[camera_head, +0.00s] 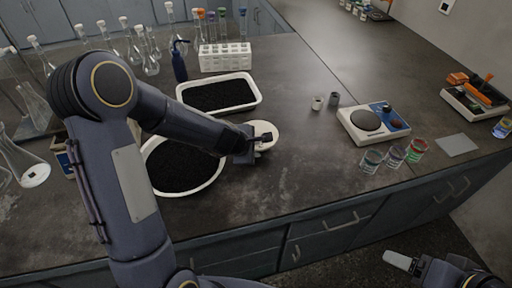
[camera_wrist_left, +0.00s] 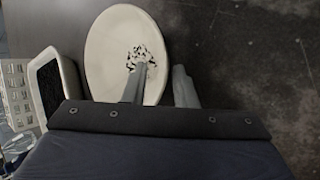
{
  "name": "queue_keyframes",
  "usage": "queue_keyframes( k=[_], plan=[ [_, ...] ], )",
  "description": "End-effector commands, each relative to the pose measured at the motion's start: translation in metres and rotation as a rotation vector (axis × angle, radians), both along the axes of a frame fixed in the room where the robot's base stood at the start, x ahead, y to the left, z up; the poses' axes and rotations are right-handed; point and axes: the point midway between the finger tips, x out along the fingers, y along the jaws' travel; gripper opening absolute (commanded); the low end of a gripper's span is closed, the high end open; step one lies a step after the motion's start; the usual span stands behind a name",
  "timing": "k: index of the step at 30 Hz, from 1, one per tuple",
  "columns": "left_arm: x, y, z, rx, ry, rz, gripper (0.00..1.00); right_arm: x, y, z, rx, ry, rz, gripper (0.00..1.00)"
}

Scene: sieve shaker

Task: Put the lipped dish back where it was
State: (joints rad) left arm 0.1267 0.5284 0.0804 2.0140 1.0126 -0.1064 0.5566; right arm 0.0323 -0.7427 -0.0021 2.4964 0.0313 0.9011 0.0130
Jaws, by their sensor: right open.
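The lipped dish (camera_head: 263,134) is a small round cream dish over the counter, at the right edge of the round black-filled pan. In the left wrist view the dish (camera_wrist_left: 112,45) shows its inside, with a few black specks. My left gripper (camera_head: 252,143) is at its near side, and in the wrist view its fingers (camera_wrist_left: 160,85) straddle the rim, one inside and one outside. It appears shut on the dish. Whether the dish touches the counter is unclear. My right gripper (camera_head: 400,261) is open at the bottom right, away from the counter top.
A round white pan of black grains (camera_head: 185,168) and a rectangular one (camera_head: 220,95) lie nearby. Behind are a tube rack (camera_head: 225,57), a dark bottle (camera_head: 179,62) and flasks. To the right are two small cups (camera_head: 318,103), a scale (camera_head: 373,123) and coloured beakers (camera_head: 394,155). The front-middle counter is clear.

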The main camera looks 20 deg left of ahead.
Motion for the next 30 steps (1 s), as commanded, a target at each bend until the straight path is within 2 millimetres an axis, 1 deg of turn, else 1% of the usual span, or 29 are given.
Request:
queue_keyframes(
  k=[1, 9, 12, 15, 18, 20, 23, 26, 27, 29, 30],
  plan=[
    [-0.005, 0.002, 0.012, 0.001, -0.004, 0.0, 0.25, 0.0, 0.0, 0.006, 0.0, 0.0, 0.0, 0.76],
    [-0.041, 0.012, 0.059, 0.0, -0.003, 0.001, 0.25, 0.0, 0.0, 0.032, 0.0, 0.0, 0.0, 0.76],
    [-0.051, 0.016, 0.072, 0.0, -0.003, 0.0, 0.25, 0.0, 0.0, 0.04, 0.0, 0.0, 0.0, 0.76],
    [-0.059, 0.018, 0.081, 0.0, -0.002, 0.001, 0.25, 0.0, 0.0, 0.045, 0.0, 0.0, 0.0, 0.76],
    [-0.064, 0.019, 0.086, 0.0, -0.004, -0.004, 0.25, 0.0, 0.0, 0.048, 0.0, 0.0, 0.0, 0.76],
    [-0.067, 0.018, 0.093, 0.005, -0.019, -0.028, 0.25, 0.0, 0.0, 0.048, 0.0, 0.0, 0.0, 0.76],
    [-0.076, 0.012, 0.119, 0.031, -0.085, -0.149, 0.25, 0.0, 0.0, 0.048, 0.0, 0.0, 0.0, 0.76],
    [-0.102, 0.0, 0.158, 0.104, -0.191, -0.375, 0.25, 0.0, 0.0, 0.048, 0.0, 0.0, 0.0, 0.76],
    [-0.119, -0.005, 0.173, 0.151, -0.235, -0.484, 0.25, 0.0, 0.0, 0.048, 0.0, 0.0, 0.0, 0.76],
    [-0.147, -0.011, 0.19, 0.237, -0.292, -0.651, 0.25, 0.0, 0.0, 0.047, 0.0, 0.0, 0.0, 0.76],
    [-0.167, -0.014, 0.198, 0.3, -0.319, -0.758, 0.25, 0.0, 0.0, 0.047, 0.0, 0.0, 0.0, 0.76]
  ],
)
